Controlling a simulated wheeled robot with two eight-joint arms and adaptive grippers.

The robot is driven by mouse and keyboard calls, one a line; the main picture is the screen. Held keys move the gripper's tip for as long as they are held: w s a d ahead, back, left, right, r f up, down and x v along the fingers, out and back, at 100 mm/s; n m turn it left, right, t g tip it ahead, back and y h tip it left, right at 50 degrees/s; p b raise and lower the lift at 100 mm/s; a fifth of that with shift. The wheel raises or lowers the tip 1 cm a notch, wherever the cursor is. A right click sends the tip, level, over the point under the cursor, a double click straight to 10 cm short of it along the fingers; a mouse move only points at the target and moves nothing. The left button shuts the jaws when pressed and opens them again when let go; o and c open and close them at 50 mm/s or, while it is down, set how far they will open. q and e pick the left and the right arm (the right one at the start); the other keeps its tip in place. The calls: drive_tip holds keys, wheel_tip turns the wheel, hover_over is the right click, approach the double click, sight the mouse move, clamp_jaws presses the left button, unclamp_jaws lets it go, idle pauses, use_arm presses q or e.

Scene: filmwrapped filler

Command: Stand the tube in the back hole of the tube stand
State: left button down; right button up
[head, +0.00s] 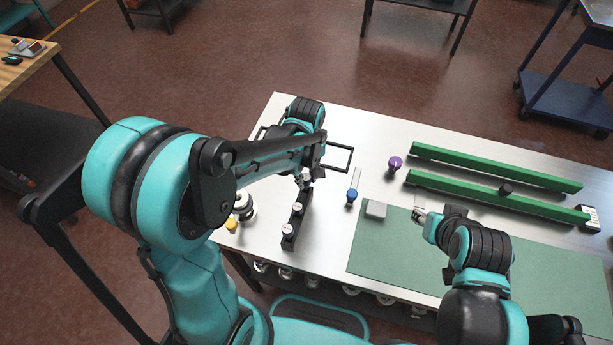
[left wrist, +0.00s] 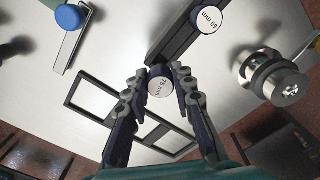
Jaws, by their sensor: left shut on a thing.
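The tube (left wrist: 160,86), with a white round top marked 75 mm, is between the fingers of my left gripper (left wrist: 159,73) in the left wrist view. The gripper is shut on it. The tube stand, a long black bar (left wrist: 178,42), runs up from there; the tube's top overlaps its back end. I cannot tell whether the tube is seated in the hole. In the head view my left gripper (head: 306,180) is at the back end of the stand (head: 293,222). My right gripper (head: 424,216) is over the green mat's left part, its fingers too small to judge.
A tube marked 60 mm (left wrist: 207,19) stands in the bar. A flat black frame (head: 340,157) lies behind it. Metal cylinders (head: 243,203) and a yellow knob (head: 231,225) are left. A blue knob (head: 351,196), grey block (head: 376,209) and green rails (head: 490,167) are right.

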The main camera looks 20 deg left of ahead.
use_arm(q)
drive_tip(key=shift+f+b, duration=0.5)
drive_tip(key=shift+f, duration=0.15)
drive_tip(key=c, duration=1.2)
unclamp_jaws()
